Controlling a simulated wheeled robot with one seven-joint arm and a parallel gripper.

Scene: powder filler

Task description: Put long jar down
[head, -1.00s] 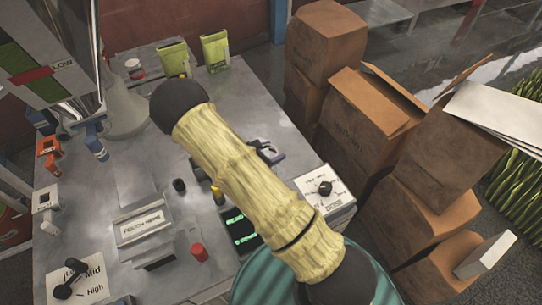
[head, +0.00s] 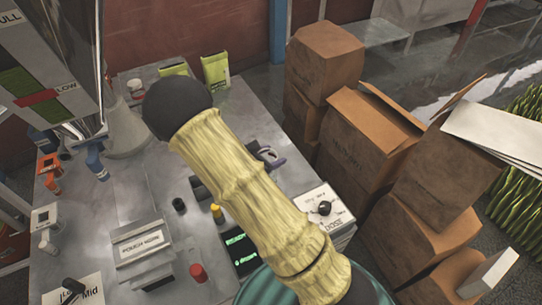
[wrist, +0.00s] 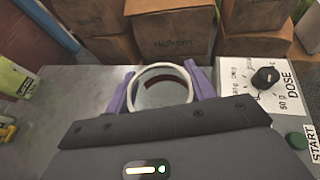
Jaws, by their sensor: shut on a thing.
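The long jar (wrist: 163,92) shows in the wrist view from above as a round, pale rim with a clear inside. My gripper (wrist: 160,72) has one purple finger on each side of the jar and is shut on it. The jar's lower part and base are hidden, so I cannot tell whether it touches the table. In the head view my arm covers most of my gripper (head: 268,157); only a small purple part shows at the arm's right edge, above the metal table (head: 105,195).
The DOSE dial box (head: 325,212) stands right of my gripper, with a green START button (wrist: 296,141) nearby. A pouch-labelled block (head: 142,243), a red knob (head: 198,272) and green pouches (head: 216,70) are on the table. Cardboard boxes (head: 365,140) stand beyond its right edge.

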